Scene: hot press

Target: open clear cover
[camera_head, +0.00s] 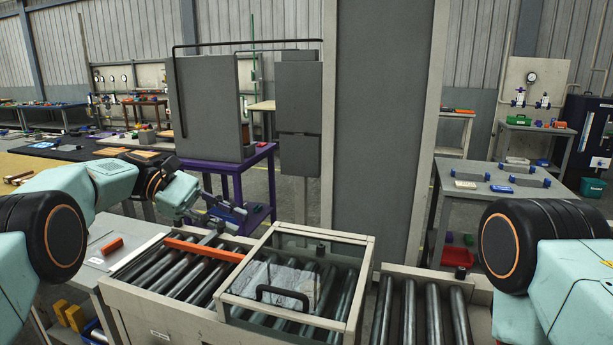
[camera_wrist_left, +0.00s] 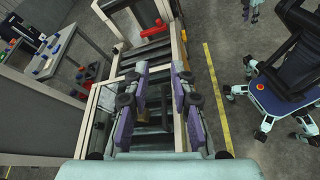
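The clear cover (camera_head: 350,265) is a see-through lid with a cream frame, lying closed over part of the roller conveyor. Its black bar handle (camera_head: 282,296) is on the near side. A crumpled pale sheet (camera_head: 265,280) shows through it. My left gripper (camera_head: 222,214) is beyond and left of the cover, above the conveyor's far side, apart from the handle. In the left wrist view its two purple-grey fingers (camera_wrist_left: 157,72) are spread with nothing held between them. My right arm is at the right edge of the head view; its gripper is out of view.
An orange bar (camera_head: 203,249) lies across the rollers (camera_head: 165,268) left of the cover. A tall grey panel (camera_head: 380,130) stands behind it. More rollers (camera_head: 420,315) continue to the right. The space directly above the cover is clear.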

